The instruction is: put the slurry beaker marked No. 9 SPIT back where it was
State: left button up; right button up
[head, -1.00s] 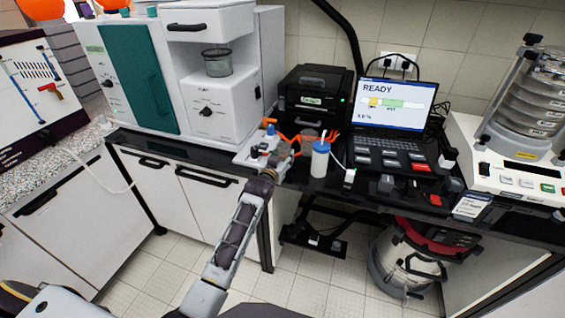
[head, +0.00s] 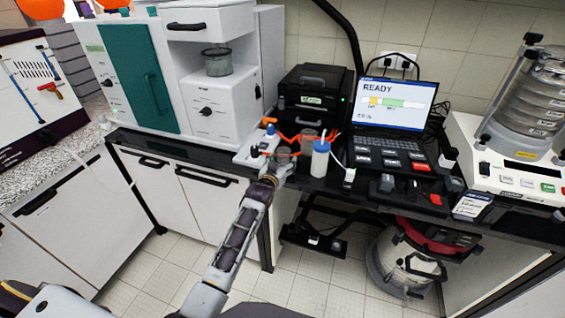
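A clear greyish beaker (head: 308,142) stands behind the bottle, to the right of and beyond the gripper. No marking is legible on it, so I cannot tell whether it is No. 9 SPIT. My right gripper is not in view.
The white bottle (head: 320,159) stands close to the gripper. A pale stand with orange parts (head: 246,150) is at its left. A laptop (head: 390,120) reads READY; the sieve shaker (head: 525,110) is at the right. A glass vessel (head: 217,62) sits on the white machine (head: 220,100).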

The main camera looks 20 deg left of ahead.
aim_at(282, 162)
pick_arm(q)
jog(key=shift+s+r, duration=0.1)
jog(key=shift+r, duration=0.05)
jog(key=shift+s+r, duration=0.2)
jog(key=shift+s, duration=1)
jog(key=shift+s+r, duration=0.15)
jog(key=shift+s, duration=1)
jog(key=shift+s+a+r, duration=0.1)
jog(key=shift+s+r, duration=0.05)
jog(key=shift+s, duration=0.95)
jog(key=s, duration=0.4)
jog(key=shift+s+a+r, duration=0.1)
jog(key=shift+s+r, duration=0.25)
jog(key=shift+r, duration=0.05)
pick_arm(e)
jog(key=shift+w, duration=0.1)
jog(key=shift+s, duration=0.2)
